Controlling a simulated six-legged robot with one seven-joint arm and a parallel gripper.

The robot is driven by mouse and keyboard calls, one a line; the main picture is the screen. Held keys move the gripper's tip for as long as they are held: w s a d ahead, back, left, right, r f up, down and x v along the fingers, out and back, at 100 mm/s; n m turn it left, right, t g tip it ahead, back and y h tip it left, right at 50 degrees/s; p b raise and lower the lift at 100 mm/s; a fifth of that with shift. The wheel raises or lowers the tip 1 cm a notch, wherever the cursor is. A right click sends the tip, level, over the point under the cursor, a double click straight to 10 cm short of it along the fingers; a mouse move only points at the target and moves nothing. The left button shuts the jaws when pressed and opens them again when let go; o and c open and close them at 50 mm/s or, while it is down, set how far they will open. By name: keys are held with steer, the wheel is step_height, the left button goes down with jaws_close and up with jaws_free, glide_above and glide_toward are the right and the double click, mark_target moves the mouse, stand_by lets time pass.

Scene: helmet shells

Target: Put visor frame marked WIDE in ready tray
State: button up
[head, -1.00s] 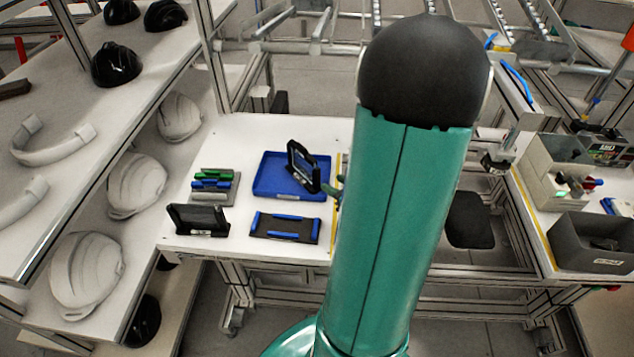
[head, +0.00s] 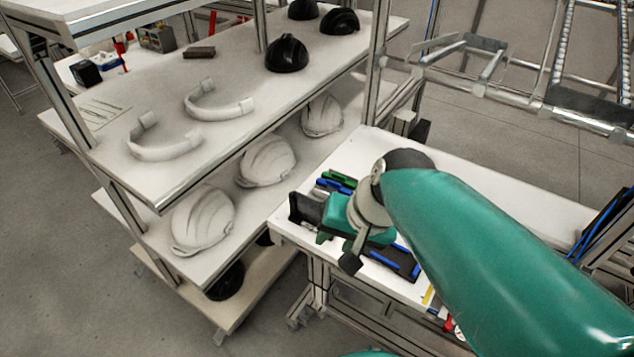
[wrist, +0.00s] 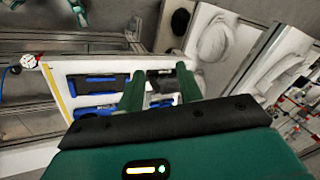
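No WIDE mark is legible in either view. A black upright frame-like piece (head: 303,208) stands at the table's near left; in the wrist view it shows between my fingers (wrist: 160,78). My gripper (wrist: 160,70) is open, its two green fingers apart; I see no contact with the black piece. In the head view my gripper (head: 338,236) hangs just right of that piece. A flat black tray with blue bars (head: 395,260) lies to its right, also in the wrist view (wrist: 95,82). A blue tray (wrist: 92,112) is partly hidden by my gripper and is covered by my arm in the head view.
A small rack with green and blue pieces (head: 336,182) sits behind the black piece. Shelves (head: 215,140) with white helmet shells (head: 266,160) and black ones (head: 287,54) stand close on the left. The table's far right part (head: 530,200) is clear.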

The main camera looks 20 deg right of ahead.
steer(key=r+n+t+h, duration=0.1)
steer(key=r+n, duration=0.1)
steer(key=s+r+n+h, duration=0.1)
steer(key=r+n, duration=0.2)
steer(key=shift+a+t+h, duration=0.2)
steer(key=shift+t+h, duration=0.2)
steer(key=shift+s+d+f, duration=0.1)
stand_by(0.7)
